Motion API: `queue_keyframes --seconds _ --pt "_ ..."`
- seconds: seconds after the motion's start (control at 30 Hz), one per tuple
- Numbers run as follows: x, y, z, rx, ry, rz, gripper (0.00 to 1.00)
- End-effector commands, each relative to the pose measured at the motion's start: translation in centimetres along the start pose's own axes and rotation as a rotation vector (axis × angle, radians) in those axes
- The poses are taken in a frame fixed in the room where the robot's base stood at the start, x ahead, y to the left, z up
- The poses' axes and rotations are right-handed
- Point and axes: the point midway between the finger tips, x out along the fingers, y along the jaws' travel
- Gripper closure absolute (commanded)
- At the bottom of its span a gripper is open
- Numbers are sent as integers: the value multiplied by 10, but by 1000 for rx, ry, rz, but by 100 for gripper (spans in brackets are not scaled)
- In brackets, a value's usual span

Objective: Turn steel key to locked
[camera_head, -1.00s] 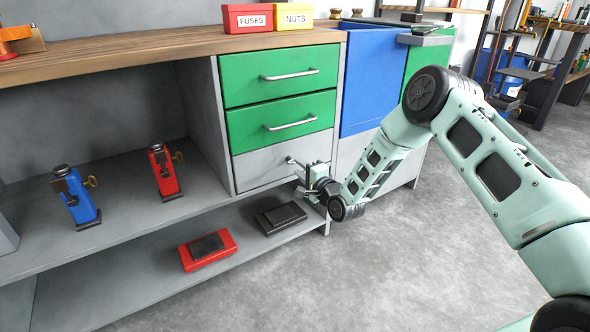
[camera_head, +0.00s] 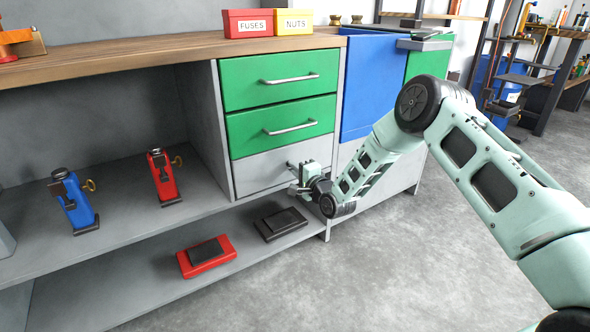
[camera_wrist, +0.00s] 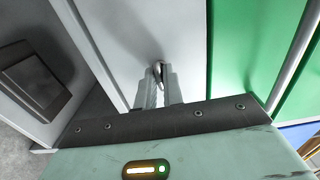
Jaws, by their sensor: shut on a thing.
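The steel key (camera_wrist: 158,68) sits at the grey front panel (camera_head: 262,170) below two green drawers. In the wrist view it shows as a small, rounded metal piece against the grey panel. My gripper (camera_wrist: 159,82) is shut on it, its two fingers close together on either side. In the head view my gripper (camera_head: 302,182) is at the right part of the panel, and the key is too small and covered to make out there. The key's exact turn angle and any lock marking cannot be told.
Green drawers with bar handles (camera_head: 290,128) are just above my gripper. A black box (camera_head: 280,223) and a red box (camera_head: 206,256) lie on the low shelf. Blue (camera_head: 75,205) and red (camera_head: 164,178) devices stand on the shelf at left.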

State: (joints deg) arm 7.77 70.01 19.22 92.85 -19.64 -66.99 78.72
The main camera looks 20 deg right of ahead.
Motion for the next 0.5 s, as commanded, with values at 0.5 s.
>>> queue_keyframes --seconds 0.5 --pt "0 0 1 -266 -1 2 100"
